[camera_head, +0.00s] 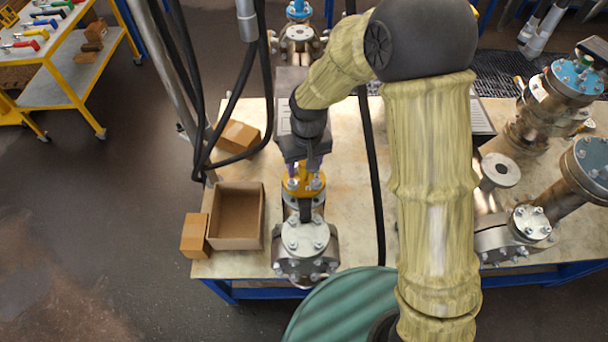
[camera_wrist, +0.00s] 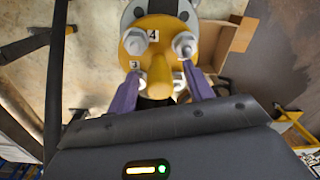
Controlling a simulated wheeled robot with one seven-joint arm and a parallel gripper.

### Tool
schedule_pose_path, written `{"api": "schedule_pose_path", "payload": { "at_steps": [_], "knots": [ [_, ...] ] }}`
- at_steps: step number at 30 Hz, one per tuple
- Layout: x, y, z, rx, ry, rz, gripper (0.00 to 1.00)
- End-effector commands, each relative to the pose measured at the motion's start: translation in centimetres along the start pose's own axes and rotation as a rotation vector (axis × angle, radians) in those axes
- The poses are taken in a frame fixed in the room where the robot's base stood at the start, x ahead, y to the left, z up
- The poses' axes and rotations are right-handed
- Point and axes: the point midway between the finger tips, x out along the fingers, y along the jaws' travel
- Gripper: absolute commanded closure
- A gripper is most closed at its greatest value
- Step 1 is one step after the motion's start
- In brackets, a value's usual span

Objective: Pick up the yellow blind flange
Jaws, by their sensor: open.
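The yellow blind flange (camera_head: 306,183) sits on top of a grey flanged vessel (camera_head: 305,240) near the front edge of the table. In the wrist view the yellow flange (camera_wrist: 151,40) carries several bolts with nuts, the numbers 3 and 4, and a yellow knob in its middle. My gripper (camera_head: 304,165) is right at the flange from above and behind. In the wrist view the purple fingers of my gripper (camera_wrist: 158,88) are spread apart, one on each side of the knob. I cannot tell whether they touch it. The lower side of the flange is hidden.
An open cardboard box (camera_head: 258,215) and a small closed box (camera_head: 194,236) stand left of the vessel; another box (camera_head: 239,136) lies behind. More flanged vessels (camera_head: 515,235) stand at the right. A black cable (camera_head: 370,180) hangs close by. A green round object (camera_head: 340,310) is in front.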

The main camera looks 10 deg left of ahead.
Motion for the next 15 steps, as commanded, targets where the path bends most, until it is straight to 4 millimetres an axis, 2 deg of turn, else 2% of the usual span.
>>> {"api": "schedule_pose_path", "payload": {
  "at_steps": [11, 15],
  "knots": [
    [-0.02, 0.02, 0.00, 0.000, 0.000, 0.000, 0.51],
    [-0.03, 0.02, 0.00, 0.000, 0.000, 0.000, 0.78]
  ]
}}
